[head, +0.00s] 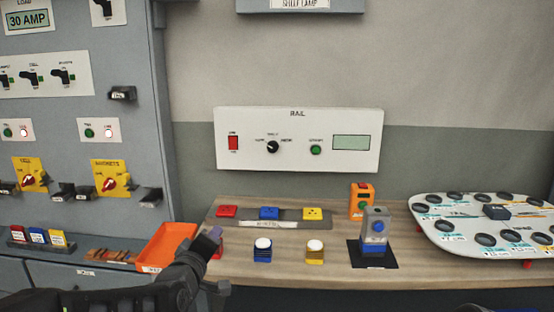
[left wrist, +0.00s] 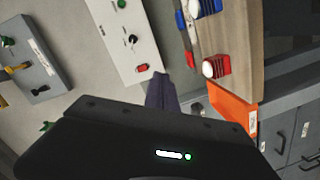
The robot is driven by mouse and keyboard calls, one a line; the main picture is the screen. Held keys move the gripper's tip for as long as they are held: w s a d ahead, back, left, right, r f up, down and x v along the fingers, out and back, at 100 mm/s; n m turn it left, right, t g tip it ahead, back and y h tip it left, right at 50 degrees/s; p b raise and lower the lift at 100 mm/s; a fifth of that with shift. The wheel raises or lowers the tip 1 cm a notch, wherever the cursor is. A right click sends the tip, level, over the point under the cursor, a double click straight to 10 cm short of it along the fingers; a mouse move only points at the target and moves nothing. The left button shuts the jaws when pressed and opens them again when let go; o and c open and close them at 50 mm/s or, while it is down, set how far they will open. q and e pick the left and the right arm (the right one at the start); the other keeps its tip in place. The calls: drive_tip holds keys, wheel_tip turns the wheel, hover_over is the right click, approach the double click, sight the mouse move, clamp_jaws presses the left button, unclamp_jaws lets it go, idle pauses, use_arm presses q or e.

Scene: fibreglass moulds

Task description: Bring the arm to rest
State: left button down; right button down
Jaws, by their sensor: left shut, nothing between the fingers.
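My left gripper (head: 214,236) reaches in from the lower left in the head view, over the left end of the wooden bench (head: 290,275). Its fingers (left wrist: 162,92) are shut with nothing between them. It is beside the orange tray (head: 166,246) and partly covers a red block there. In the left wrist view the red block with a white top (left wrist: 216,66) stands apart from the fingertips, to their right. My right gripper does not show.
A blue block (head: 262,251) and a yellow block (head: 314,253) stand along the bench front. Behind them is a grey strip (head: 290,222) with coloured pieces. A grey-blue device (head: 375,236) and a white board with holes (head: 490,228) are right. The RAIL panel (head: 297,138) is on the wall.

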use_arm(q)
drive_tip(key=s+d+f+m+g, duration=0.2)
drive_tip(key=s+f, duration=0.2)
drive_tip(key=f, duration=0.5)
drive_tip(key=s+d+f+m+g, duration=0.1)
drive_tip(key=s+f+m+g, duration=0.25)
drive_tip(key=f, duration=0.65)
drive_tip(key=s+d+f+m+g, duration=0.15)
drive_tip(key=s+f, duration=0.25)
drive_tip(key=f, duration=0.5)
drive_tip(key=s+d+f+g, duration=0.1)
drive_tip(key=s+f+g, duration=0.3)
drive_tip(key=s+f, duration=0.6)
drive_tip(key=s+d+f+m+g+h, duration=0.1)
drive_tip(key=s+f+g, duration=0.3)
drive_tip(key=s+f, duration=0.6)
drive_tip(key=s+d, duration=0.1)
drive_tip(key=s, duration=0.7)
drive_tip(key=shift+f+g+h, duration=0.2)
drive_tip(key=shift+g+h, duration=0.1)
drive_tip(key=shift+g, duration=0.1)
